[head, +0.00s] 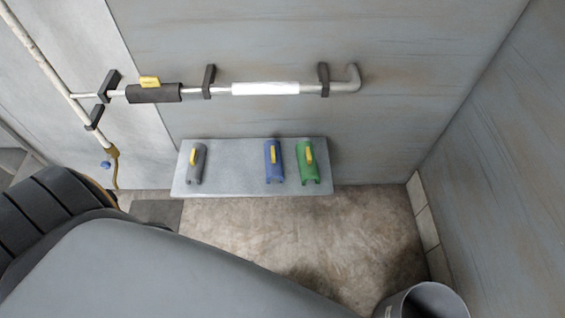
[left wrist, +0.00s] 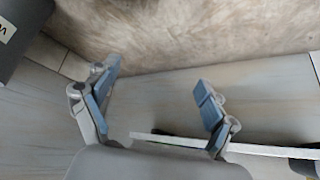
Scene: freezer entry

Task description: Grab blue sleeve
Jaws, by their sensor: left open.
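The blue sleeve (head: 273,161) is a half-tube with a yellow tab, standing on the grey shelf (head: 232,178) in the head view. A green sleeve (head: 308,161) stands just right of it, and a grey sleeve (head: 197,164) stands near the shelf's left end. My left gripper (left wrist: 158,78) is open with nothing between its fingers in the left wrist view. A thin pale edge (left wrist: 240,148), probably the shelf's, runs behind its right finger. I cannot make out the blue sleeve there. In the head view my arm fills the lower left and the gripper is hidden.
A wall pipe (head: 220,90) carries a dark sleeve (head: 153,93) with a yellow tab and a white section (head: 265,88). A grey bin (head: 425,301) stands at lower right. A slanted pole (head: 40,50) is at left. The floor (head: 330,240) below the shelf is clear.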

